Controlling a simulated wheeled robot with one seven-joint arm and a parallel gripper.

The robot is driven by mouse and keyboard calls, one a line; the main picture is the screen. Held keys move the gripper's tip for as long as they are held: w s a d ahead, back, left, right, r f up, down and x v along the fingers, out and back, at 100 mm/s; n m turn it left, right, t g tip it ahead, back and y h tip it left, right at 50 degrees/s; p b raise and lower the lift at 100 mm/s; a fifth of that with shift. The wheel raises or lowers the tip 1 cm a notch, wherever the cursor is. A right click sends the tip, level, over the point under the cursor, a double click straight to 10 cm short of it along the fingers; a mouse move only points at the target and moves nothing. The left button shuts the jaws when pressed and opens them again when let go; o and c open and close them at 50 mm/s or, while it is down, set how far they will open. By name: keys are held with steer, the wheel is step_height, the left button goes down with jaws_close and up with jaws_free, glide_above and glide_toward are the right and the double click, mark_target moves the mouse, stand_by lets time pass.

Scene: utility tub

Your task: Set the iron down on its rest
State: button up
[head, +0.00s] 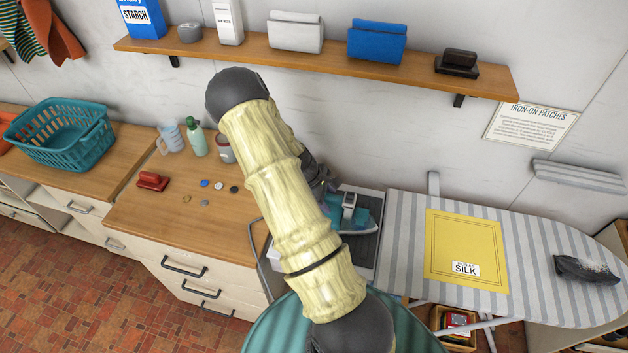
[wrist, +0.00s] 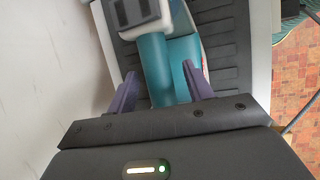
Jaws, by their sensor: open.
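The iron (head: 362,222) is teal with a pale grey top part. It is on the dark, ribbed, light-edged rest (head: 360,254) at the left end of the ironing board, partly hidden behind my arm. In the wrist view, the iron's teal handle (wrist: 156,68) lies between the two purple fingers of my gripper (wrist: 161,88), with the ribbed rest (wrist: 237,72) behind it. The fingers are apart, one on each side of the handle. Whether either finger touches it is unclear. The iron's underside is hidden.
A wall shelf (head: 330,66) runs above. A cord hangs left of the rest.

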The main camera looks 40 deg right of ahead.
steer(key=b+v, duration=0.4)
steer(key=v, duration=1.2)
steer(key=shift+r, duration=0.35)
steer(key=shift+a, duration=0.15)
steer(key=s+a+r+m+t+y, duration=0.1)
steer(key=s+a+m+t+y, duration=0.1)
steer(key=s+a, duration=0.3)
steer(key=s+a+r+m+t+y+b, duration=0.1)
steer(key=s+a+m, duration=0.4)
steer(key=a, duration=0.8)
steer(key=shift+s+r+m+t+y, duration=0.25)
steer(key=shift+s+m+t+y, duration=0.05)
steer(key=shift+s+t+y, duration=0.55)
